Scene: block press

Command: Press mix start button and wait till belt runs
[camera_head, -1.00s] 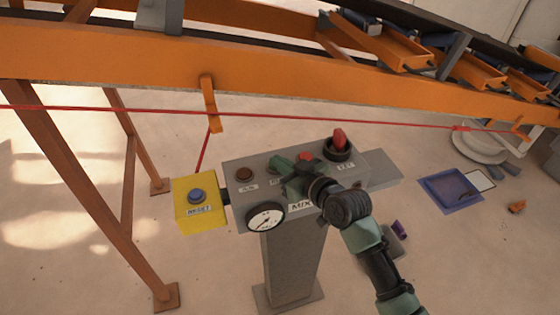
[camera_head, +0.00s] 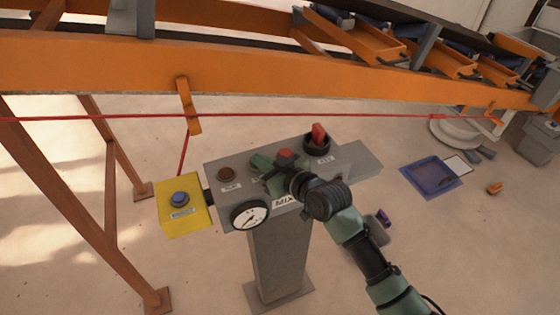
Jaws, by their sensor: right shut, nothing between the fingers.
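A grey control panel (camera_head: 235,205) stands on a pedestal (camera_head: 276,262), with a "MIX" label (camera_head: 284,200) on its front edge. On its top are a dark brown button (camera_head: 226,174) at the left, a red button (camera_head: 285,154) near the middle, and a red knob (camera_head: 319,133) at the right. My right gripper (camera_head: 258,163) is shut and empty, over the middle of the panel top. It hides part of the panel and a label there; I cannot tell whether it touches a button. The conveyor belt (camera_head: 420,20) runs along the top right. My left gripper is not in view.
A yellow box (camera_head: 184,222) with a blue button is left of the panel, beside a round gauge (camera_head: 250,215). A red cord (camera_head: 340,121) and an orange beam (camera_head: 230,70) cross behind. A blue tray (camera_head: 431,177) lies on the floor at right.

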